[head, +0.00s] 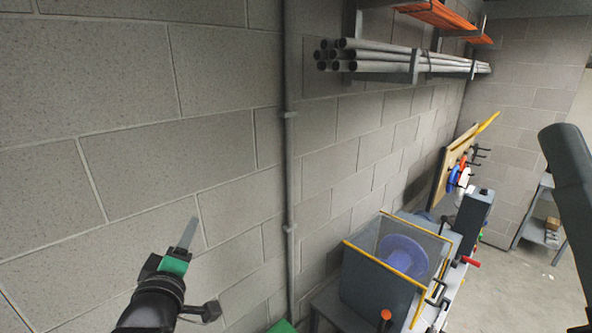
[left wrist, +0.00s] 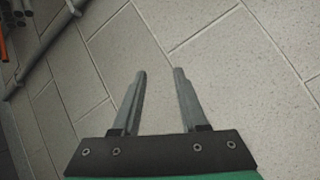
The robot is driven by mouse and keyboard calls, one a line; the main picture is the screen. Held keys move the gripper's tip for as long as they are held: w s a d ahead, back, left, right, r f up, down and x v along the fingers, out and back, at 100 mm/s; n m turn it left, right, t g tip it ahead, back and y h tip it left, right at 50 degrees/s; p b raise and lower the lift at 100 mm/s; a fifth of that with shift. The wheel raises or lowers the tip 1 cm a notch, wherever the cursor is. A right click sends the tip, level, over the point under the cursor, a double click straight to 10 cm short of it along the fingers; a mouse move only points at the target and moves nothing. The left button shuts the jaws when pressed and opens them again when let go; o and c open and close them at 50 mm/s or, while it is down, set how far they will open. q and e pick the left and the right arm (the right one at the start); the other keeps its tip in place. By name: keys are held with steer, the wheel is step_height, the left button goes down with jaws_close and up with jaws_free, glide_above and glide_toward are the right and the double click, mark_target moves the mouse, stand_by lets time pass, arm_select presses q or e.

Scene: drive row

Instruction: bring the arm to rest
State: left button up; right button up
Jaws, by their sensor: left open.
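My left gripper (head: 187,236) is at the lower left of the head view, raised in front of the grey block wall. Its green mount and grey fingers point up. In the left wrist view my left gripper (left wrist: 160,75) has its two fingers apart with nothing between them, and only wall behind. My right gripper is not in view.
The block wall (head: 100,60) fills the left. A vertical conduit (head: 290,170) runs down it. Pipes (head: 400,58) lie on a wall rack. A guarded machine with a blue round part (head: 403,257) stands lower right. Open floor (head: 520,295) lies beyond.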

arm_select(q)
steer(key=s+d+r+m+t+h, duration=0.2)
steer(key=s+r+m+t, duration=0.3)
steer(key=s+r, duration=0.7)
steer(key=s+d+r+m+t+h, duration=0.1)
steer(key=s+r+m+t+h, duration=0.1)
steer(key=s+r+m+t, duration=0.3)
steer(key=s+r+m, duration=0.4)
steer(key=s+r, duration=0.3)
steer(key=r, duration=0.1)
steer(key=shift+s+d+r, duration=0.25)
steer(key=shift+s+d, duration=0.1)
steer(key=shift+d, duration=0.05)
